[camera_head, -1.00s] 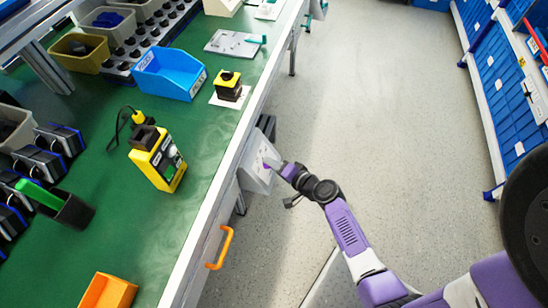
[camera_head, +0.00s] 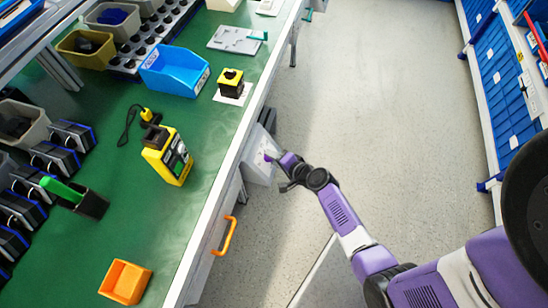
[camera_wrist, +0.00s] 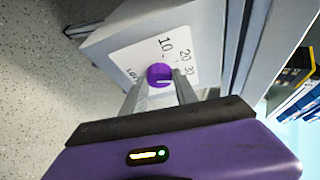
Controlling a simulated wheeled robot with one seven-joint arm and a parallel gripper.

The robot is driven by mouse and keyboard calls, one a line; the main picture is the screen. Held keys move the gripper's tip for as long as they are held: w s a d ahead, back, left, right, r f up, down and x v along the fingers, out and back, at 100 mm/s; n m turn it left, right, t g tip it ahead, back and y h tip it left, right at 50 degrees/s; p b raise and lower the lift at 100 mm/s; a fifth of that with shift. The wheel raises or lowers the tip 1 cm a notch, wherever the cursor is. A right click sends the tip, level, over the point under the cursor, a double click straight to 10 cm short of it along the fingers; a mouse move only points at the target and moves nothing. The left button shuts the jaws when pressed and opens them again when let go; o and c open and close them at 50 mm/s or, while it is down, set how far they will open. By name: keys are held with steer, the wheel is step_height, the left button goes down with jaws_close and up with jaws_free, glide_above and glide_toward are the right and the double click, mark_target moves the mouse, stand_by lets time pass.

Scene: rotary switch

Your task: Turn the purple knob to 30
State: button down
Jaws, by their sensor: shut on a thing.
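The purple knob (camera_wrist: 160,75) sits on a white dial plate (camera_wrist: 140,52) on the face of a grey box (camera_wrist: 108,40). The numbers 10, 20 and 30 show beside it in the wrist view. A white mark shows on the knob's near side; what it points at I cannot tell. My gripper (camera_wrist: 161,93) has one finger on each side of the knob and is shut on it. In the head view the knob (camera_head: 268,158) shows small at the tip of my gripper (camera_head: 277,158), and the grey box (camera_head: 258,168) hangs at the bench's side.
The green bench (camera_head: 190,120) is on the left, with an orange drawer handle (camera_head: 230,236) on its front. A yellow device (camera_head: 168,155) and a blue bin (camera_head: 175,72) stand on it. The grey floor (camera_head: 385,90) is clear; blue shelving (camera_head: 500,90) stands at the right.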

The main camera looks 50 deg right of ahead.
steer(key=c, duration=1)
jaws_free()
steer(key=shift+o, duration=0.2)
steer(key=v, duration=0.7)
steer(key=shift+s+r, duration=0.2)
steer(key=shift+s, duration=0.15)
